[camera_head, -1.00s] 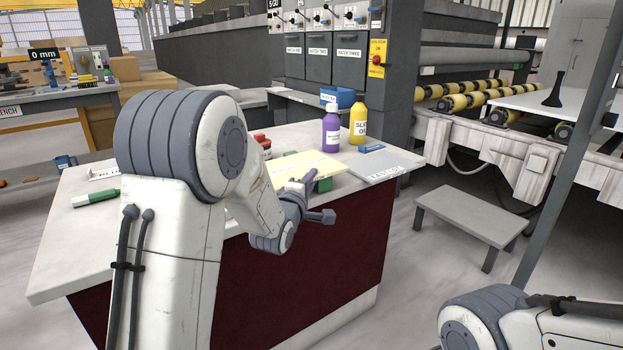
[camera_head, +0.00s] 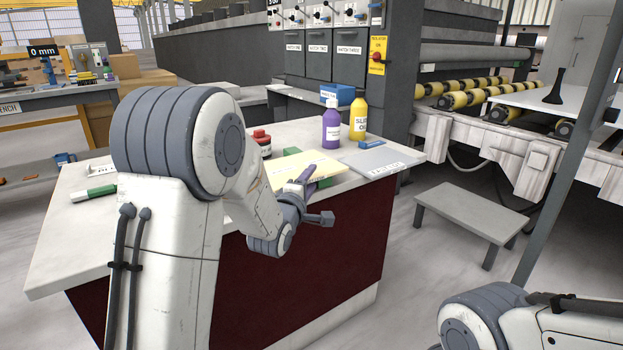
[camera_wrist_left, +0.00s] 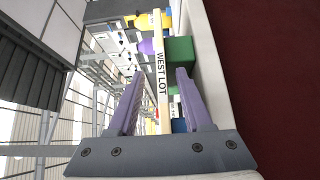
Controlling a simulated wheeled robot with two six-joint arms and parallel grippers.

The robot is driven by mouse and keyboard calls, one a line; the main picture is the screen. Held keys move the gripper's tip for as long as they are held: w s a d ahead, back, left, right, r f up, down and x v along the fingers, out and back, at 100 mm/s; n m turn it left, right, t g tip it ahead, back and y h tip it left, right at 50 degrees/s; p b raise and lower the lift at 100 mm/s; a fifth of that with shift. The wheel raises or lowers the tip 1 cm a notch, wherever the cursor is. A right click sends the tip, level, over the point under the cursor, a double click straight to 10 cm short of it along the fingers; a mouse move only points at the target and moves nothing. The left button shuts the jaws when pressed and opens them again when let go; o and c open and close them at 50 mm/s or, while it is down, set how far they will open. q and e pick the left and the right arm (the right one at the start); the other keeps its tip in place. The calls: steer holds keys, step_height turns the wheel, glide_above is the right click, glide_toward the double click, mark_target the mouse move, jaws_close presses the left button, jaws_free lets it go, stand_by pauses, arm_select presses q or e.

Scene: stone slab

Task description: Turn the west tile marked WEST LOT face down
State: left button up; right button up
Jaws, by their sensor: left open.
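The pale yellow tile (camera_head: 306,164) lies across green blocks (camera_head: 292,151) near the front edge of the slab-topped counter. In the left wrist view, its edge, lettered WEST LOT (camera_wrist_left: 161,72), runs between my two purple fingers, with a green block (camera_wrist_left: 180,50) beside it. My left gripper (camera_wrist_left: 160,90) is open around this edge; a gap shows on each side of the tile. In the head view, my left gripper (camera_head: 303,178) is at the tile's near side, partly hidden by my wrist. My right arm shows at the lower right; its gripper is out of frame.
A grey panel (camera_head: 375,161) with small lettering lies at the counter's right end. A purple bottle (camera_head: 331,127), a yellow bottle (camera_head: 358,120) and a red-lidded jar (camera_head: 262,142) stand behind the tile. A green-and-white item (camera_head: 94,194) lies left. A low grey stool (camera_head: 472,211) stands right.

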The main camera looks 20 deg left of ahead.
arm_select(q)
steer(key=s+b, duration=0.3)
steer(key=s, duration=0.6)
steer(key=shift+s, duration=0.3)
